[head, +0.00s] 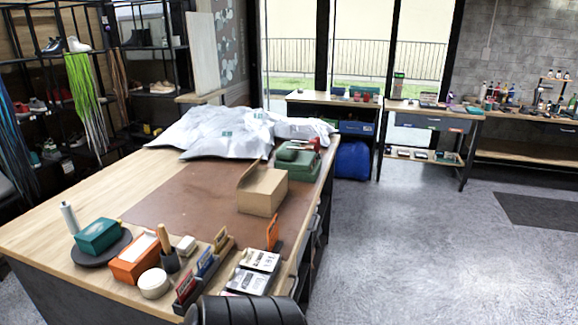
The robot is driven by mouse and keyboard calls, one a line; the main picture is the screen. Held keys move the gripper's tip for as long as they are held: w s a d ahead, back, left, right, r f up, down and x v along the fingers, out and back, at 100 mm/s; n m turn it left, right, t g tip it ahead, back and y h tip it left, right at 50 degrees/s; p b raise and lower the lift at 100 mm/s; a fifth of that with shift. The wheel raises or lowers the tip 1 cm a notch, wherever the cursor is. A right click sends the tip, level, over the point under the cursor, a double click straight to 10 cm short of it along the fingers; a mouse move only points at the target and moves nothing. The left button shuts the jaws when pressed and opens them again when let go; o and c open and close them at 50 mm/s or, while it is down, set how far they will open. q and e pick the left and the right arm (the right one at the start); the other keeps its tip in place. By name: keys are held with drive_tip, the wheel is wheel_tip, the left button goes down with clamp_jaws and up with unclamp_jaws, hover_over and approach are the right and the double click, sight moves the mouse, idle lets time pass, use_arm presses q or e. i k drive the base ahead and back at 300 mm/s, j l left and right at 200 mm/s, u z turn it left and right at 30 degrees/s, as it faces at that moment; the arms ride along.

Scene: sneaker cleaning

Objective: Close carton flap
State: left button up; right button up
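A small brown cardboard carton (258,197) stands upright on the brown mat (180,198) of the wooden workbench. One carton flap (247,174) sticks up at a slant on its left side. The carton's top (268,180) otherwise looks covered by cardboard; I cannot tell how its other flaps lie. Neither of my grippers shows in the head view.
Grey plastic bags (225,132) lie behind the carton. Green boxes (296,160) stand close behind it on the right. A teal box (97,236), an orange box (135,257) and small tools line the front. The mat left of the carton is clear.

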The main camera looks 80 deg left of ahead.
sight(255, 164)
drive_tip(key=i+u, duration=0.45)
drive_tip(key=i+l+u, duration=0.2)
drive_tip(key=i+u, duration=0.25)
drive_tip(key=i+j+u, duration=0.15)
drive_tip(key=i+u, duration=0.55)
drive_tip(key=u, duration=0.15)
drive_tip(key=i+u, duration=0.45)
drive_tip(key=i+l+u, duration=0.2)
drive_tip(key=u, duration=0.2)
drive_tip(key=i+l+u, duration=0.3)
drive_tip(key=u, duration=0.15)
